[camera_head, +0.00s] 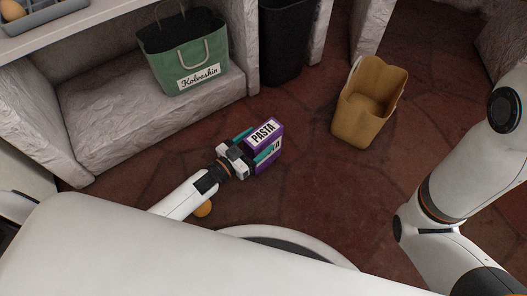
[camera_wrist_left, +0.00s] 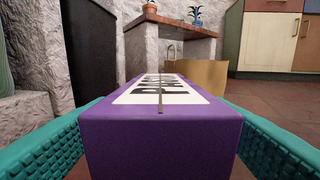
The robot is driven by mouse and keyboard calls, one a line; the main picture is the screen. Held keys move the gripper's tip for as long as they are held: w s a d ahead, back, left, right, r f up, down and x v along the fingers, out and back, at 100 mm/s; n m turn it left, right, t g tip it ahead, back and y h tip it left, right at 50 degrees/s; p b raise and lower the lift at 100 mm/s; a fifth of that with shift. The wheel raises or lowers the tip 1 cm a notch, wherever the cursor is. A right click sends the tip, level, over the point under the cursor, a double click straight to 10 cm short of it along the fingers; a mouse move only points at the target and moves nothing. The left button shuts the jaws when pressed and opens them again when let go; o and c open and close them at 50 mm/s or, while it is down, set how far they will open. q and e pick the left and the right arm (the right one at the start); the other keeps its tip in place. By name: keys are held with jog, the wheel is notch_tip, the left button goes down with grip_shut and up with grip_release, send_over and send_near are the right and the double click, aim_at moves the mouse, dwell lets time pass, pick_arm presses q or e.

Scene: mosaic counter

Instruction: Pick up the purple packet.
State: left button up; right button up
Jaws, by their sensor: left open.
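The purple packet (camera_head: 279,130), a box with a white label reading PASTA, is on the stone floor in the head view. In the left wrist view the purple packet (camera_wrist_left: 160,133) fills the middle, its near end facing the camera. My left gripper (camera_head: 255,146) is open with its teal fingers on either side of the packet. The left wrist view shows one finger at each side of the box; whether they touch it I cannot tell. My right arm shows at the right edge of the head view, but its gripper is out of view.
A tan paper bag (camera_head: 349,130) stands open to the right. A green bag (camera_head: 190,72) labelled Kolvoshin sits on a stone ledge (camera_head: 115,135) at the upper left. A black bin (camera_head: 283,50) stands behind. An orange round thing (camera_head: 204,209) lies beside my left arm.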

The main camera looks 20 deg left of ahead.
pick_arm(q)
jog(key=shift+x, duration=0.85)
jog(key=shift+c, duration=0.5)
grip_shut()
jog(key=shift+r, duration=0.1)
